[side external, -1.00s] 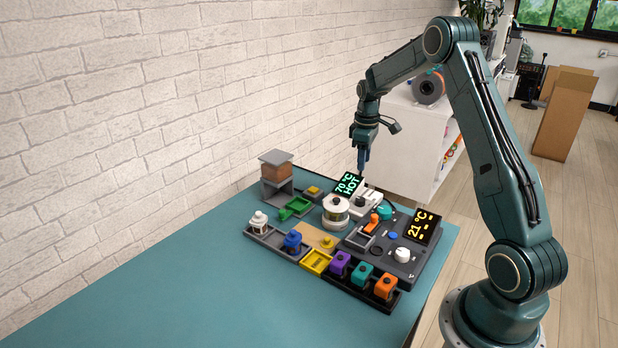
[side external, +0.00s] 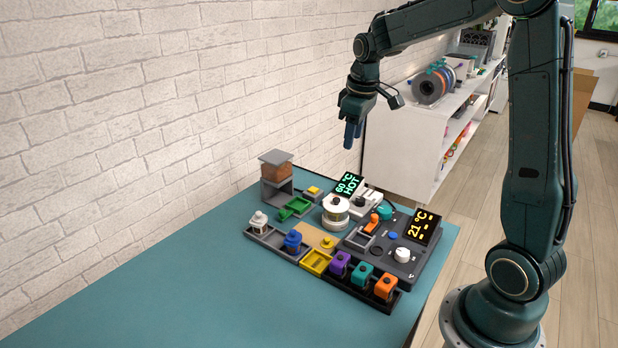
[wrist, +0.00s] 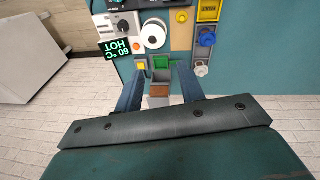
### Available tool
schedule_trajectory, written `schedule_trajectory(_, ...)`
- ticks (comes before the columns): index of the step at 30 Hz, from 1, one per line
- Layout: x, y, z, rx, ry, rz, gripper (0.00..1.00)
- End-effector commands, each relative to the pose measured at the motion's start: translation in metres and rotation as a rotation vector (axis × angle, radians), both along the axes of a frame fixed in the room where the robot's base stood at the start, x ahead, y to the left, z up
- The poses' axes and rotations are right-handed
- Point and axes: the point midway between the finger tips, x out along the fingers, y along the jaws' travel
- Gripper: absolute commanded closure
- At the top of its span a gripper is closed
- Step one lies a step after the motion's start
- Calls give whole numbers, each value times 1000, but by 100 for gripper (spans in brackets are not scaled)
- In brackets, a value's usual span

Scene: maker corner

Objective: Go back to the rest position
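My gripper (side external: 351,138) hangs in the air above the back of the workbench, fingers pointing down, well clear of everything on it. In the wrist view its two blue fingers (wrist: 160,86) stand apart with nothing held between them; the bench objects seen there lie far below. The arm is raised and bent. I cannot tell from these frames where the rest position is.
On the teal bench (side external: 150,290), a hot plate display (side external: 348,186) reads 60 °C HOT and another display (side external: 424,227) reads 21 °C. A round white pot (side external: 336,211), purple, teal and orange blocks and several trays stand there. A white shelf (side external: 400,150) is behind.

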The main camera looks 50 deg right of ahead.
Motion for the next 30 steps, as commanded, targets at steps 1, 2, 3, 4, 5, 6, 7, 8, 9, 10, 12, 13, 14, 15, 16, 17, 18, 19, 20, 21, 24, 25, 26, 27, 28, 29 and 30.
schedule_trajectory(1, -6, 12, 9, -2, -16, 0, 61)
schedule_trajectory(2, -10, 18, 13, -1, -24, -3, 61)
schedule_trajectory(3, -16, 26, 19, -1, -35, -7, 61)
schedule_trajectory(4, -20, 33, 23, 0, -44, -10, 61)
schedule_trajectory(5, -24, 39, 27, 0, -52, -12, 61)
schedule_trajectory(6, -30, 46, 31, 3, -63, -17, 61)
schedule_trajectory(7, -34, 52, 34, 3, -71, -19, 61)
schedule_trajectory(8, -39, 58, 38, 5, -79, -23, 61)
schedule_trajectory(9, -46, 65, 42, 7, -91, -25, 61)
schedule_trajectory(10, -50, 71, 44, 9, -99, -29, 61)
schedule_trajectory(12, -62, 83, 50, 14, -117, -36, 61)
schedule_trajectory(13, -67, 88, 52, 16, -125, -37, 61)
schedule_trajectory(14, -73, 93, 54, 18, -135, -41, 61)
schedule_trajectory(15, -80, 100, 56, 22, -145, -44, 61)
schedule_trajectory(16, -85, 104, 58, 25, -153, -47, 61)
schedule_trajectory(17, -91, 109, 59, 29, -161, -49, 61)
schedule_trajectory(18, -98, 115, 60, 33, -172, -53, 61)
schedule_trajectory(19, -103, 119, 62, 37, -181, -55, 61)
schedule_trajectory(20, -109, 123, 62, 40, -188, -59, 61)
schedule_trajectory(21, -117, 129, 63, 44, -199, -61, 61)
schedule_trajectory(24, -135, 142, 64, 60, -225, -70, 61)
schedule_trajectory(25, -141, 145, 64, 63, -233, -71, 61)
schedule_trajectory(26, -147, 148, 63, 69, -240, -75, 61)
schedule_trajectory(27, -154, 153, 62, 75, -251, -77, 61)
schedule_trajectory(28, -160, 156, 62, 81, -259, -80, 61)
schedule_trajectory(29, -166, 159, 61, 86, -266, -81, 61)
schedule_trajectory(30, -173, 163, 60, 93, -277, -85, 61)
